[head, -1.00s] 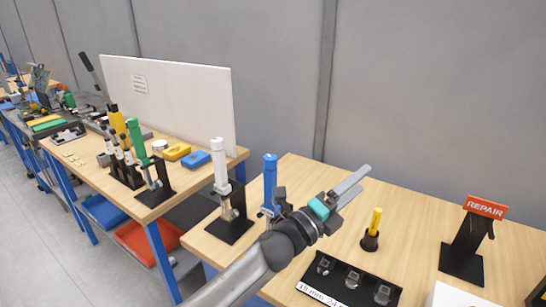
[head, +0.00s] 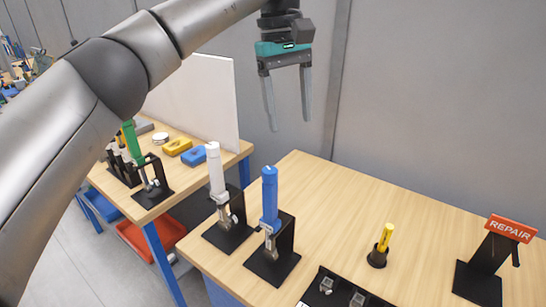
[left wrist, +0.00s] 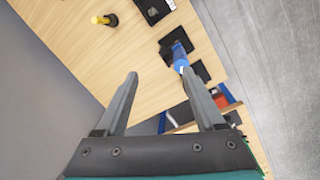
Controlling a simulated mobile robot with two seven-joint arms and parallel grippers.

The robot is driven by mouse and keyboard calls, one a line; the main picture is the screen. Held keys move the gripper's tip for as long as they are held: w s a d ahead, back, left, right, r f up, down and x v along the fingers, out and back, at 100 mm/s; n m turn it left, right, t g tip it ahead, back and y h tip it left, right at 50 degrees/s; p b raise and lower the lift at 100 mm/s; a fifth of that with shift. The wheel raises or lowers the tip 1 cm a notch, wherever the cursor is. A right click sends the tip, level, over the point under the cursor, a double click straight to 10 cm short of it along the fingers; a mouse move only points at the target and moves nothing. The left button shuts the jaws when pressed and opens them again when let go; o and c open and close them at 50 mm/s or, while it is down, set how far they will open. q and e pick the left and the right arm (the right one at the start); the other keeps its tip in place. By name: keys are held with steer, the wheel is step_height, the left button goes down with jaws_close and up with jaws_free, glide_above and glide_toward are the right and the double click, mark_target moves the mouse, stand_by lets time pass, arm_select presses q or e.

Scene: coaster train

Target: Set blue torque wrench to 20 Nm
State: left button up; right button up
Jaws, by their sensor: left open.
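The blue torque wrench (head: 269,200) stands upright, handle up, in a black stand (head: 275,262) on the near wooden table. My left gripper (head: 288,124) is open and empty, fingers pointing down, raised above and behind the blue wrench in the head view. It does not touch the wrench. The scale on the wrench is too small to read. My right gripper is not in view.
A white-handled wrench (head: 217,178) stands close left of the blue one. A yellow-handled tool (head: 384,239) in a round holder, a black tray of sockets (head: 340,292) and a red REPAIR sign (head: 510,228) are to the right. The table's middle back is clear.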

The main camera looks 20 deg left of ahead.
mark_target(270, 170)
arm_select(q)
steer(key=a+r+y, duration=0.2)
steer(key=a, duration=0.2)
steer(key=f, duration=0.7)
steer(key=f+b, duration=0.1)
steer(key=f, duration=0.6)
steer(key=shift+s+d+f, duration=0.1)
steer(key=shift+d+f, duration=0.1)
jaws_close()
